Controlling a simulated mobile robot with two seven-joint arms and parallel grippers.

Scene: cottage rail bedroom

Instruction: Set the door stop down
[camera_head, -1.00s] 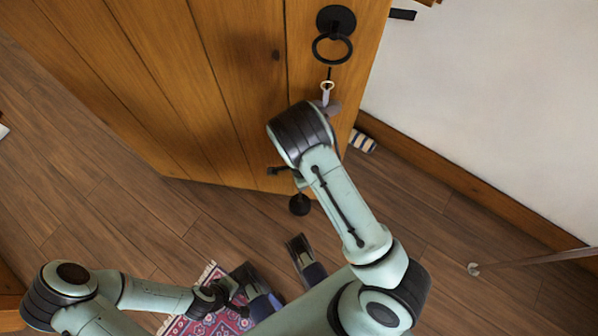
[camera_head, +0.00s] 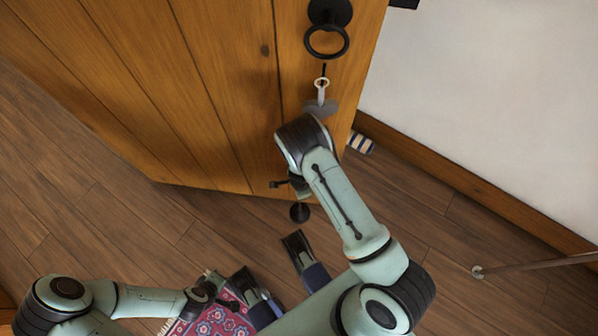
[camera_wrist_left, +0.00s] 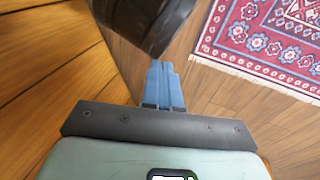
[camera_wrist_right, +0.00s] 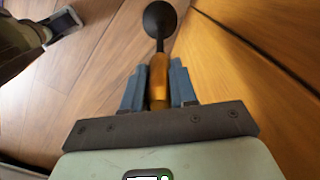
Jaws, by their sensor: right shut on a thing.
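My right gripper (camera_wrist_right: 158,88) is shut on an orange-brown handle (camera_wrist_right: 159,85), one finger on each side. A dark rod joins this handle to a round black end (camera_wrist_right: 160,19); I take the whole to be the door stop. In the head view the black end (camera_head: 299,212) shows just below the door's bottom edge, over the floor. The right wrist hides the handle there. I cannot tell whether the black end touches the floor. My left gripper (camera_wrist_left: 165,85) is shut and empty, with its blue fingers together, near the rug.
The plank door (camera_head: 215,90) stands close to my right gripper, with a black ring handle (camera_head: 327,40) and a key (camera_head: 321,88). A striped block (camera_head: 360,143) lies by the skirting board. A patterned rug (camera_head: 215,318) lies at the front. Bare floor (camera_head: 110,235) is free at left.

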